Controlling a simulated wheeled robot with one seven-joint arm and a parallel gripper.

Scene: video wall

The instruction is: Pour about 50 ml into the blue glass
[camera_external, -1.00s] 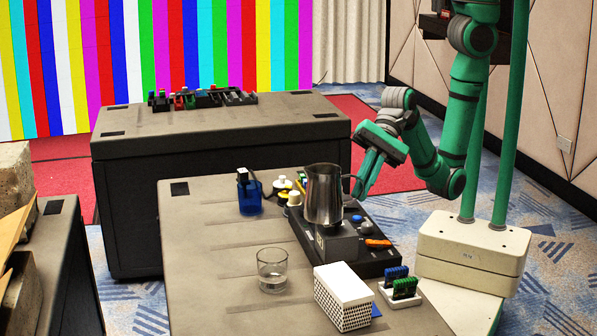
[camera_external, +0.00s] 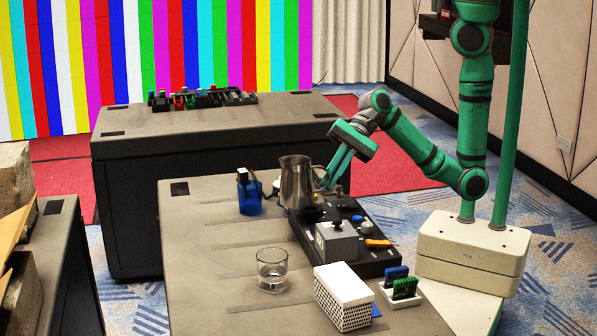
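The blue glass (camera_external: 250,198) stands upright on the near table, with a dark and a white item showing at its rim. A steel pitcher (camera_external: 296,180) is upright to the right of the blue glass, apart from it, over the back end of the black board. My gripper (camera_external: 326,184) is at the pitcher's handle on its right side and appears shut on it; the fingertips are small here. The pitcher's contents are hidden. I cannot tell clearly how high its base is above the board.
A clear glass (camera_external: 272,271) stands at the table's front middle. The black board (camera_external: 377,262) carries a grey box (camera_external: 337,242), knobs and an orange item. A white perforated block (camera_external: 343,297) and a card holder (camera_external: 401,290) stand in front. The table's left part is clear.

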